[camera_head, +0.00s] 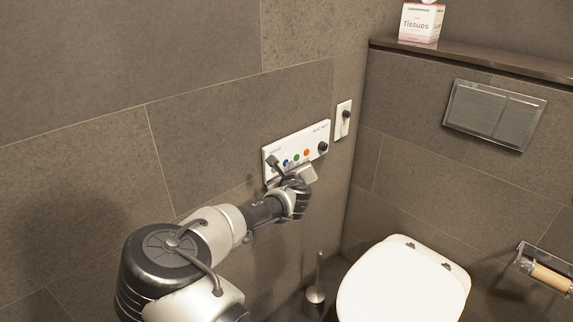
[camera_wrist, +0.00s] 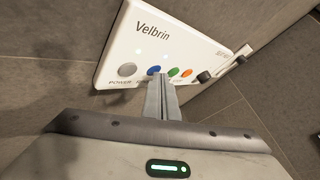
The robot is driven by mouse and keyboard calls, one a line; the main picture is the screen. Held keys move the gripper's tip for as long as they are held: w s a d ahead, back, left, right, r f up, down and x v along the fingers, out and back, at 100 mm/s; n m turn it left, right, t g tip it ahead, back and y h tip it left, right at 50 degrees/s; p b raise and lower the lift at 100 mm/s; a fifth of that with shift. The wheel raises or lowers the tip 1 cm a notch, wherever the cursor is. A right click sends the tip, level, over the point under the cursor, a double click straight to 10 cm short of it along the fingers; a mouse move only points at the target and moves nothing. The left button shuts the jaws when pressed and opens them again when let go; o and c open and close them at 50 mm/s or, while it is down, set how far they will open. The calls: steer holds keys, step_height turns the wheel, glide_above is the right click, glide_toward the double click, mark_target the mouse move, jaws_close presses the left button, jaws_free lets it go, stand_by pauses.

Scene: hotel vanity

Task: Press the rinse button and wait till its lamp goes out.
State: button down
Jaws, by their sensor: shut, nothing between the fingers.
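A white wall panel (camera_head: 318,133) marked "Velbrin" carries a row of controls; it also fills the upper wrist view (camera_wrist: 190,28). From left to right it has a grey button (camera_wrist: 127,69) labelled POWER, a blue button (camera_wrist: 153,70), a green button (camera_wrist: 173,72), an orange button (camera_wrist: 187,72) and a dark knob (camera_wrist: 204,77). My gripper (camera_wrist: 162,77) is shut and empty. Its fingertips are at the blue button's lower right edge, partly covering the label under it.
A small white plate with a dark knob (camera_head: 344,118) is on the wall right of the panel. A toilet with a white lid (camera_head: 400,285), a brush (camera_head: 317,290), a paper roll (camera_head: 551,277) and a flush plate (camera_head: 492,113) are to the right. A tissue box (camera_head: 421,23) stands on the ledge.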

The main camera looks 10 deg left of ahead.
stand_by(0.3)
steer(key=shift+s+d, duration=0.5)
steer(key=shift+d, duration=0.1)
steer(key=shift+s+d, duration=0.75)
steer(key=shift+d, duration=0.25)
steer(key=shift+s+d, duration=0.75)
steer(key=shift+d, duration=0.25)
